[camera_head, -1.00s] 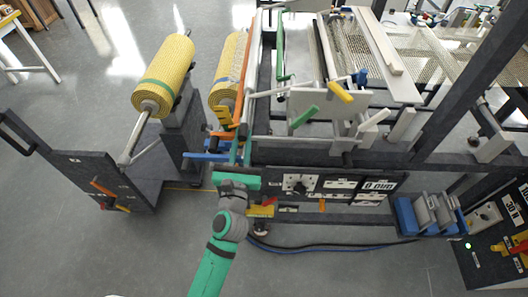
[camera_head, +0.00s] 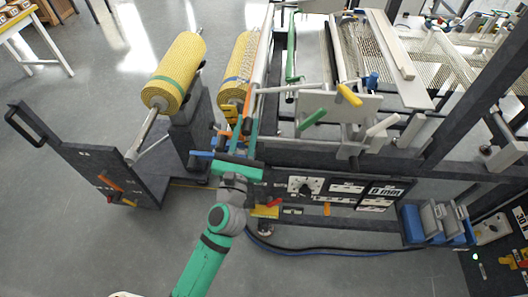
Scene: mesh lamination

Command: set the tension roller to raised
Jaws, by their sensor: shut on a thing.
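My gripper (camera_head: 243,138) is at the left end of the laminating machine, beside the near end of the second yellow roll (camera_head: 236,80). Its green palm (camera_head: 238,168) faces the machine and its narrow fingers point away from me. It is shut on a lever there; the grip is small and partly hidden by the gripper. An orange bar (camera_head: 247,108) stands just beyond the fingers. A blue bar (camera_head: 205,154) sticks out to the left of the palm. I cannot clearly make out the tension roller or whether it is raised.
A larger yellow roll (camera_head: 175,72) sits on a dark stand at left. Green (camera_head: 313,118) and yellow (camera_head: 349,95) handles stick out of the machine to the right. A dark front panel (camera_head: 330,190) has a knob and labels. Cables lie on the floor; the floor at front left is clear.

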